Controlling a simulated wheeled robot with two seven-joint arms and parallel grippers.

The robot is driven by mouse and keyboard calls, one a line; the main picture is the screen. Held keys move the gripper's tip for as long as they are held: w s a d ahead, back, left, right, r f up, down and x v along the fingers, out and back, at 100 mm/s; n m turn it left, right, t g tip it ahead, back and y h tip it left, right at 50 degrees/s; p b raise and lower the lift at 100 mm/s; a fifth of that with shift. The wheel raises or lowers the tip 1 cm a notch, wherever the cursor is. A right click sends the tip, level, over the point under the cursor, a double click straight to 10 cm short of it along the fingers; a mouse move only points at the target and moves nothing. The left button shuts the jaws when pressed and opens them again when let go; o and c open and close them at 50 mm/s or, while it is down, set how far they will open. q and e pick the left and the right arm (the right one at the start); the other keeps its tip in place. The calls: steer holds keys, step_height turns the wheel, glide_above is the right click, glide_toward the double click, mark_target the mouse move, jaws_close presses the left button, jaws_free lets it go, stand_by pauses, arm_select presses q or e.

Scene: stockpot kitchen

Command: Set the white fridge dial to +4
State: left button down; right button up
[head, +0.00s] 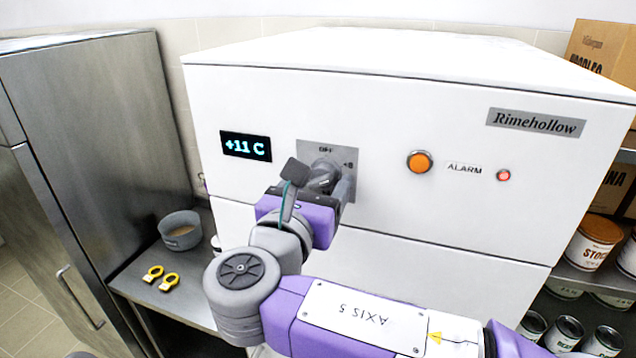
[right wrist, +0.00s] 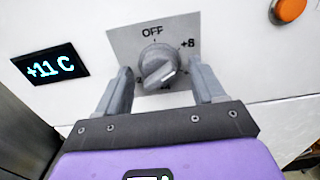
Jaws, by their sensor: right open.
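The white fridge (head: 420,110) fills the middle of the head view. Its grey dial (right wrist: 158,66) sits on a grey plate (right wrist: 122,38), marked OFF at the top and +8 at the upper right. The lower part of the plate, with any +4 mark, is hidden or unclear. The dial's ridge lies slanted; I cannot tell its exact setting. The fridge display (head: 246,147) reads +11 C. My right gripper (right wrist: 163,78) is open, with one finger on each side of the dial and gaps showing. In the head view the gripper (head: 335,178) covers much of the dial.
A steel cabinet (head: 95,120) stands left. Shelves with cans (head: 590,245) are at right.

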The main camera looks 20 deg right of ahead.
steer(key=c, duration=1)
steer(key=shift+c, duration=0.2)
steer(key=m+b, duration=0.2)
steer(key=m, duration=0.3)
steer(key=shift+f+m+b, duration=0.1)
steer(key=shift+m+b, duration=0.2)
steer(key=shift+m, duration=0.1)
steer(key=m+b, duration=0.3)
steer(key=m, duration=0.3)
steer(key=m+b, duration=0.3)
steer(key=m, duration=0.3)
steer(key=shift+m, duration=0.3)
steer(key=m+b, duration=0.1)
steer(key=m, duration=0.1)
steer(key=m+b, duration=0.1)
steer(key=m, duration=0.2)
steer(key=shift+a+r, duration=0.1)
steer(key=shift+r, duration=0.1)
steer(key=shift+m, duration=0.3)
